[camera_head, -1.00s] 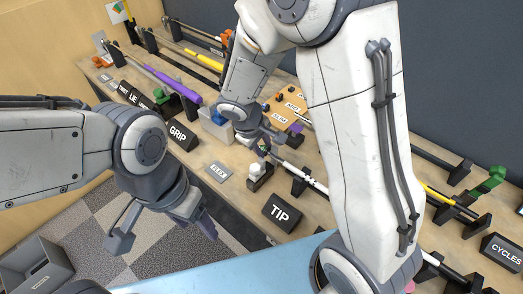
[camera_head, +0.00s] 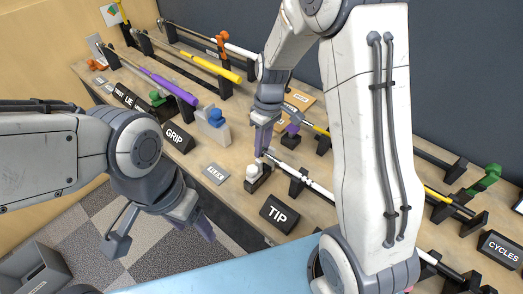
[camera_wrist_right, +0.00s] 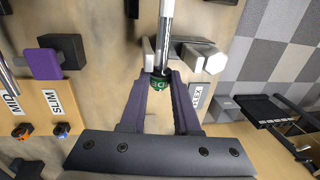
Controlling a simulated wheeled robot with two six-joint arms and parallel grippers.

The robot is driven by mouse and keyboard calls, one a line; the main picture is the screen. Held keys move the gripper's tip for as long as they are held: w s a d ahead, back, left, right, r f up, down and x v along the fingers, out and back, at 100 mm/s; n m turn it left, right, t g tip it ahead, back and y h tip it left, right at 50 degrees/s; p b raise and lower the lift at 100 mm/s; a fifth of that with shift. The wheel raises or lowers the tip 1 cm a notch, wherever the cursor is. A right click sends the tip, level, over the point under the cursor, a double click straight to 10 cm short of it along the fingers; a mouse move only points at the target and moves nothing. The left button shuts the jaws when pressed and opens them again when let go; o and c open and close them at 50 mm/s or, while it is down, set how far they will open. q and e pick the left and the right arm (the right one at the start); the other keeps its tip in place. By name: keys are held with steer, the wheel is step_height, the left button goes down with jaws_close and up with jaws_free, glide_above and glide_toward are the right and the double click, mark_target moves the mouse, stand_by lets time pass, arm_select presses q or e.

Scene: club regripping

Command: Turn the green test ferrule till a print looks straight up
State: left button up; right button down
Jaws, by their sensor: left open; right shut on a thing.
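The green test ferrule (camera_wrist_right: 160,84) sits at the end of a shaft (camera_wrist_right: 167,28) in the right wrist view. White print shows on its side facing that camera, only partly readable. My right gripper (camera_wrist_right: 160,88) is shut on the ferrule, one purple finger on each side. In the head view my right gripper (camera_head: 262,150) points down at the shaft's end (camera_head: 290,172), and its fingers mostly hide the ferrule. My left gripper (camera_head: 162,237) is open and empty, in front of the bench and away from the shaft.
A white-topped black block (camera_head: 256,178) stands close to my right gripper. The TIP sign (camera_head: 282,213) is in front of the shaft, and the GRIP sign (camera_head: 175,138) is to the left. A blue-and-grey clamp (camera_head: 214,122) stands behind. Other clubs lie on racks along the bench.

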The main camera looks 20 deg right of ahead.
steer(key=shift+w+d+f+g+y, duration=0.1)
steer(key=shift+d+g+y, duration=0.05)
steer(key=shift+g+y, duration=0.35)
steer(key=shift+w+d+f+g+y, duration=0.15)
steer(key=shift+g+y, duration=0.15)
steer(key=shift+y, duration=0.3)
steer(key=c, duration=0.6)
jaws_free()
steer(key=shift+s+a+r, duration=0.1)
steer(key=shift+r, duration=0.05)
steer(key=shift+o, duration=0.2)
steer(key=shift+r, duration=0.1)
steer(key=b+v, duration=0.1)
steer(key=v, duration=0.9)
steer(key=s+a+r+h, duration=0.2)
steer(key=s+a, duration=0.7)
steer(key=a, duration=0.1)
steer(key=s+a+f+t, duration=0.2)
steer(key=s+a, duration=0.1)
steer(key=s, duration=1.2)
steer(key=shift+s+a+n+h, duration=0.2)
steer(key=shift+s+n+h, duration=0.1)
steer(key=shift+s, duration=0.1)
